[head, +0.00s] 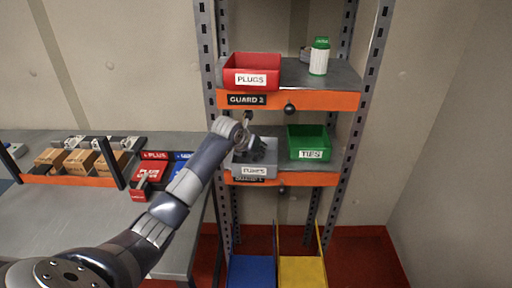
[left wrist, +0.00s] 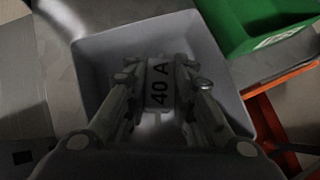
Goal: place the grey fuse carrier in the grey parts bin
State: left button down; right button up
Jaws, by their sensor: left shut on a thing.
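The grey parts bin (head: 254,172) with a "FUSES" label stands on the lower shelf of the rack. It also shows in the left wrist view (left wrist: 92,52), seen from above. My left gripper (head: 262,150) is at the bin's opening, with its fingers over the inside of the bin. It is shut on the grey fuse carrier (left wrist: 160,88), which is marked "40 A" and lies between the two fingers within the bin's outline. I cannot tell whether the carrier touches the bin floor. The carrier is hidden in the head view. My right gripper is not in view.
A green "TIES" bin (head: 309,140) stands right of the grey bin. A red "PLUGS" bin (head: 252,72) and a green-capped bottle (head: 319,57) are on the upper shelf (head: 290,100), above my gripper. A grey table (head: 70,215) with boxes is at left.

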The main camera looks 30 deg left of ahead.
pick_arm(q)
jog(key=shift+s+f, duration=0.15)
jog(key=shift+f, duration=0.7)
jog(key=shift+f, duration=0.2)
jog(key=c, duration=1.4)
grip_release()
jog(key=shift+o, duration=0.2)
jog(key=shift+r, duration=0.1)
jog(key=shift+r, duration=0.2)
jog(key=shift+s, duration=0.15)
jog(key=b+v, duration=0.2)
jog(key=v, duration=0.9)
jog(key=shift+s+r, duration=0.2)
jog(key=shift+r, duration=0.1)
